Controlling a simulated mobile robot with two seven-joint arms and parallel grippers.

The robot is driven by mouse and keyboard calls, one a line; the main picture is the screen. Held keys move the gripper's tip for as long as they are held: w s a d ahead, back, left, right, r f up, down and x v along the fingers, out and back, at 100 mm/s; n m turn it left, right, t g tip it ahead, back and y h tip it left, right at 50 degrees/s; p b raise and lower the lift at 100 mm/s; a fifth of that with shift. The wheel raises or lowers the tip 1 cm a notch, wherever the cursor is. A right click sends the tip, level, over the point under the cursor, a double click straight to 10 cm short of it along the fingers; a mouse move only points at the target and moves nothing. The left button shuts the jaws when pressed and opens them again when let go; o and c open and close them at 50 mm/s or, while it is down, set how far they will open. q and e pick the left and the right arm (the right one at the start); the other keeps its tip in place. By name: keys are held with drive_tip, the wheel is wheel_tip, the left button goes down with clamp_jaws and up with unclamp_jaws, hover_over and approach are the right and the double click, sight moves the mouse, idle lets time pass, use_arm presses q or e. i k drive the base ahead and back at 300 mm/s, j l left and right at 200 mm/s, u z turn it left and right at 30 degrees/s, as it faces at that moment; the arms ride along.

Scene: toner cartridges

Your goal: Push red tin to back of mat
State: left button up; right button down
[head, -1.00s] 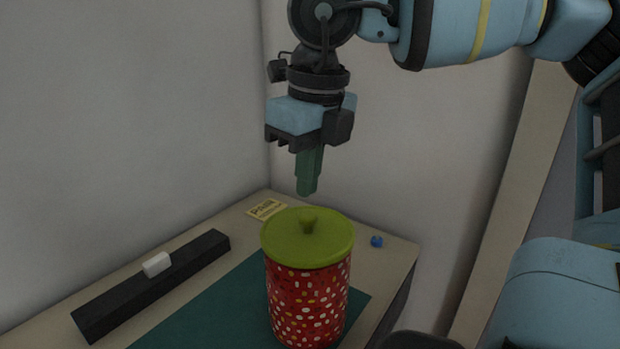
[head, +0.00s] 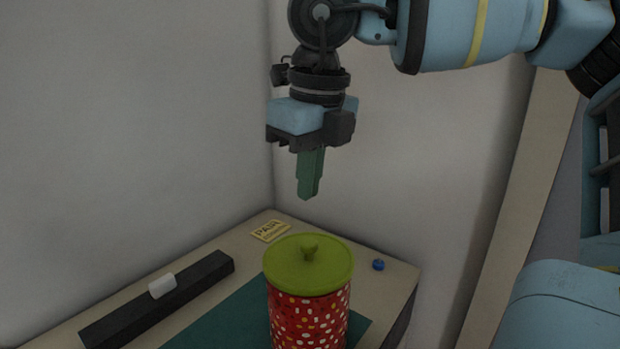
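The red tin (head: 308,319) has light dots and a green lid (head: 308,266) with a small knob. It stands upright on the dark green mat (head: 236,318), and its base is cut off by the bottom of the head view. My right gripper (head: 309,190) hangs pointing down above and behind the tin, apart from the lid. Its green fingers overlap in this view, so its opening cannot be judged; nothing shows between them. My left gripper is not in view.
A long black bar (head: 143,311) lies left of the mat, with a white block (head: 162,286) on it. A yellow "PUSH" card (head: 271,231) lies at the table's back corner. A small blue ball (head: 378,265) sits near the right edge. Walls stand behind and left.

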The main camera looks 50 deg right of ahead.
sight(297, 322)
drive_tip(key=k, duration=1)
